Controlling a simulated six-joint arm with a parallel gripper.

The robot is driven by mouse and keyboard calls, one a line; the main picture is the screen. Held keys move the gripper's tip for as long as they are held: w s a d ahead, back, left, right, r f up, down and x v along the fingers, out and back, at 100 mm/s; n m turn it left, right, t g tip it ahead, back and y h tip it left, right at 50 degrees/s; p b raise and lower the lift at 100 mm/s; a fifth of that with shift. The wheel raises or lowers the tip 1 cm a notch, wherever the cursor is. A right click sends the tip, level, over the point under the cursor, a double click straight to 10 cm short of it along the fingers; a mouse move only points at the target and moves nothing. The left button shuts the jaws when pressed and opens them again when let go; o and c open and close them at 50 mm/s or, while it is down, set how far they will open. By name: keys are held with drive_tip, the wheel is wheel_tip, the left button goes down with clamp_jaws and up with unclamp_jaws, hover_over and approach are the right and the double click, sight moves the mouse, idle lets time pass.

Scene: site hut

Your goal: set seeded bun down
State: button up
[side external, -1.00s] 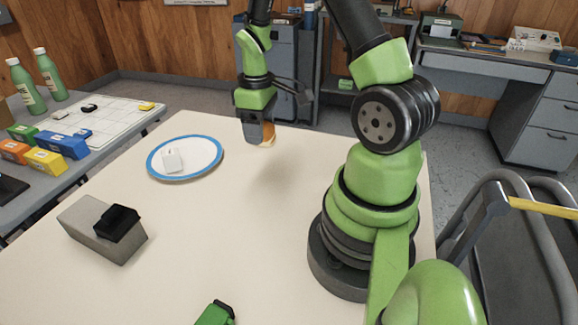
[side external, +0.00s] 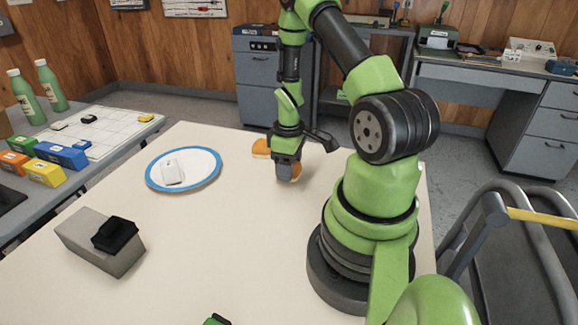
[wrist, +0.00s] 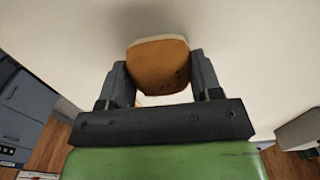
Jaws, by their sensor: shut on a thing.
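The seeded bun (side external: 262,148) is orange-brown with a paler underside. It shows on both sides of my gripper (side external: 285,174) over the far part of the cream table (side external: 215,240). In the wrist view the bun (wrist: 158,68) sits between the two dark fingers of my gripper (wrist: 160,85), with a few dark specks on its face. My gripper is shut on the bun. A soft shadow lies beside it on the table. I cannot tell whether the bun touches the table.
A blue-rimmed white plate (side external: 151,181) holding a small white item (side external: 172,171) lies to the left. A grey block (side external: 85,240) with a black piece (side external: 115,235) stands at front left. The table's middle is clear. Bottles and coloured boxes stand on a side table.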

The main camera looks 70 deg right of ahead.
drive_tip(key=shift+f, duration=0.3)
drive_tip(key=shift+f, duration=0.1)
drive_tip(key=o, duration=0.9)
